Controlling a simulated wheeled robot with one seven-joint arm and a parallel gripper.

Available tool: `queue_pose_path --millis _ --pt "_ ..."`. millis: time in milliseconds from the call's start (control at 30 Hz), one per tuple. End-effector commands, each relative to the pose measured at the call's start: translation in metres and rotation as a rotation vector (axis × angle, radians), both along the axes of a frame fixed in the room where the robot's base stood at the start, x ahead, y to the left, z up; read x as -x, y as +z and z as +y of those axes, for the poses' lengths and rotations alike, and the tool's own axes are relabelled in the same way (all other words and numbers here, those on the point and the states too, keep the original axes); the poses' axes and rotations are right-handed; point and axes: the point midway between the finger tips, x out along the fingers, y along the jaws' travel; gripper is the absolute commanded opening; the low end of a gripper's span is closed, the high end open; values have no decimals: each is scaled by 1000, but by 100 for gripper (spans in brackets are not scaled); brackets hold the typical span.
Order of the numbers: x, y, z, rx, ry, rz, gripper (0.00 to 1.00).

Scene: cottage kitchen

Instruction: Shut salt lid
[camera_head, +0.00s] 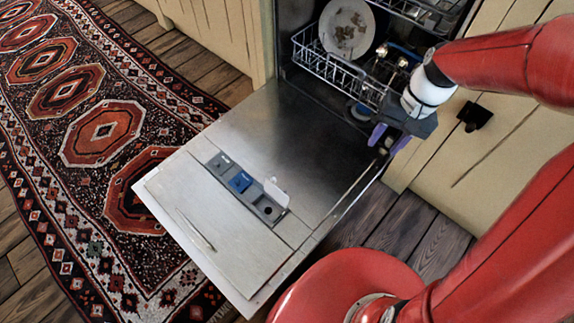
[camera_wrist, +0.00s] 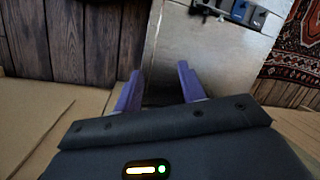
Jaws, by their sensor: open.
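The salt lid (camera_head: 277,192) is a small pale flap at the right end of the dispenser panel (camera_head: 218,163) in the open dishwasher door. It stands raised beside a dark round opening (camera_head: 267,210). My gripper (camera_head: 389,140) has purple fingers. It is open and empty, well to the right of the lid, near the door's right edge and the lower rack. In the wrist view my gripper (camera_wrist: 158,86) shows its fingers spread over the door. The panel (camera_wrist: 236,12) is at the top there, partly cut off; I cannot make out the lid clearly.
The dishwasher door (camera_head: 258,130) lies lowered, its metal face mostly clear. A blue cap (camera_head: 240,181) sits mid-panel. A patterned rug (camera_head: 100,130) lies left; cream cabinets (camera_head: 480,150) stand right.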

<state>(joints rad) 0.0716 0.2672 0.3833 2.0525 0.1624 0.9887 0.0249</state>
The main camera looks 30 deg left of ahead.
Motion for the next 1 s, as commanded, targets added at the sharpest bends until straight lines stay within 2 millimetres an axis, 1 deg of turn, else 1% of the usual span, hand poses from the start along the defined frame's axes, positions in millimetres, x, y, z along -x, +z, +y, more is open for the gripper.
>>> queue_pose_path --millis 33,100,167,200,400,500,600,700,800,1000 --pt "-4 -28 14 -32 9 60 40" --pt "-8 -54 32 -75 19 131 40" --pt "-10 -77 47 -116 24 191 40" --pt "-10 -92 57 -144 26 233 40" --pt "-7 -161 110 -301 16 438 40" --pt "-3 -193 135 -388 -3 542 40" --pt "1 -219 158 -474 -30 638 40" --pt "4 -239 175 -545 -55 714 40" --pt "6 -250 187 -594 -78 766 40" --pt "10 -259 197 -630 -96 805 40"
